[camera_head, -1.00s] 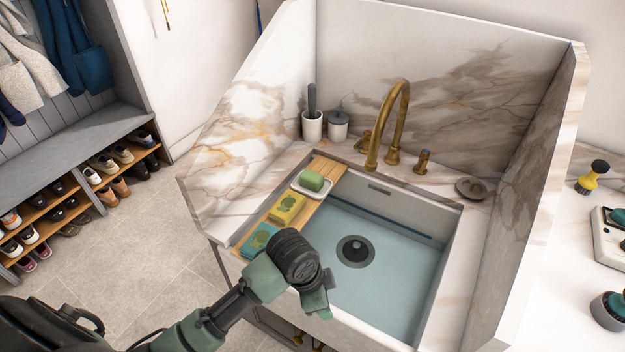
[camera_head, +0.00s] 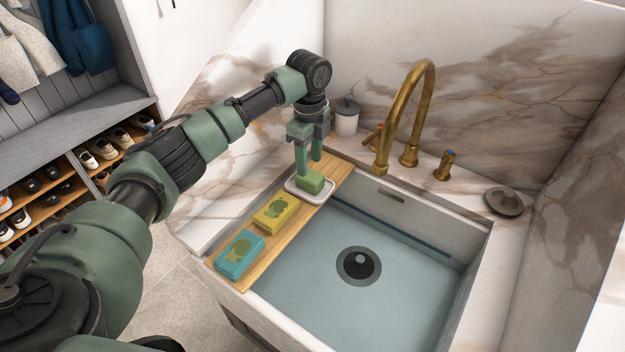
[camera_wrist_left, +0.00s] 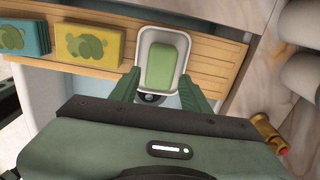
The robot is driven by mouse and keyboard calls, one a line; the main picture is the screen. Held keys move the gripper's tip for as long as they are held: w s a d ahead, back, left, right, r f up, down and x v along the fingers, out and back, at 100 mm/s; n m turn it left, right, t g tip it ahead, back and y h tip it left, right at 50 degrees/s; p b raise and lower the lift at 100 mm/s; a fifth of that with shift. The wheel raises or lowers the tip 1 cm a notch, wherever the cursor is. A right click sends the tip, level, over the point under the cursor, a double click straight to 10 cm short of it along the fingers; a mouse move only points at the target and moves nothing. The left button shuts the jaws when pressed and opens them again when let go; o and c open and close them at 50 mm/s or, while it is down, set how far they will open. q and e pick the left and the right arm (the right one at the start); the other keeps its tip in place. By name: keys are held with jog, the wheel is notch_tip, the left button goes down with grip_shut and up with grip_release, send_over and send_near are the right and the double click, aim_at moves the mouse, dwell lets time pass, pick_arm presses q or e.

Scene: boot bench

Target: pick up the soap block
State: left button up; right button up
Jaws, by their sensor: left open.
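The soap block (camera_head: 309,182) is green and lies in a small white dish (camera_head: 296,191) on the wooden board (camera_head: 262,258) across the sink's left side. It also shows in the left wrist view (camera_wrist_left: 160,66), inside the dish. My left gripper (camera_head: 309,168) points down at the soap in the head view. In the left wrist view its open fingers (camera_wrist_left: 158,88) reach toward the dish, one toward each side of it, with nothing held. Contact with the soap cannot be made out. My right gripper is not in view.
A yellow sponge (camera_head: 276,213) and a teal sponge (camera_head: 239,254) lie on the board nearer the front. A brass faucet (camera_head: 412,100) and a lidded canister (camera_head: 346,117) stand behind. Marble walls enclose the back and sides.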

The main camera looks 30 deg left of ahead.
aim_at(310, 174)
pick_arm(q)
notch_tip(310, 174, down, 6)
jog(key=shift+r+p, duration=0.2)
jog(key=shift+p, duration=0.2)
jog(key=shift+w+f, duration=0.1)
jog(key=shift+f, duration=0.25)
jog(key=shift+r, duration=0.1)
grip_shut()
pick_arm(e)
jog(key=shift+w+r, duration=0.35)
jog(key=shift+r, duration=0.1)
